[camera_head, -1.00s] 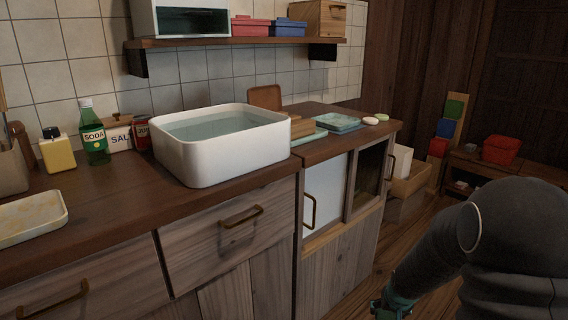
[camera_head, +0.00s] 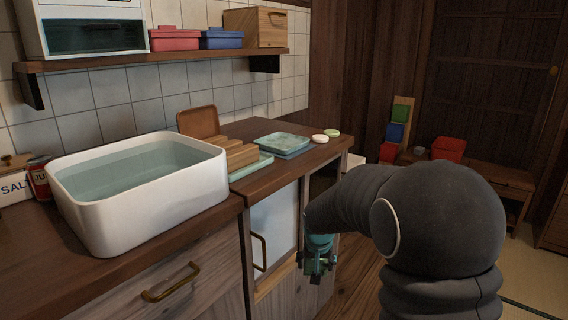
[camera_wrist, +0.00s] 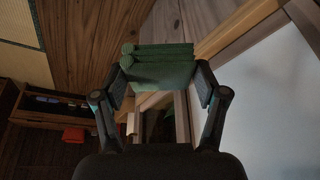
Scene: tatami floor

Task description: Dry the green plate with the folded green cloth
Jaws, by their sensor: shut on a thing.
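The folded green cloth (camera_wrist: 158,70) is between the fingers of my gripper (camera_wrist: 161,88) in the wrist view. The gripper is shut on it from both sides. A square blue-green dish (camera_head: 281,144) lies on the counter at the right. A pale green tray (camera_head: 255,167) lies by it under a wooden rack (camera_head: 232,152). I cannot tell for sure which is the green plate. My gripper touches neither.
A white basin of water (camera_head: 150,215) stands on the counter, left of the rack. Two small round pieces (camera_head: 325,136) lie near the counter's right end. A shelf (camera_head: 170,57) with boxes hangs above. The cabinet handle (camera_head: 259,252) sticks out near my gripper.

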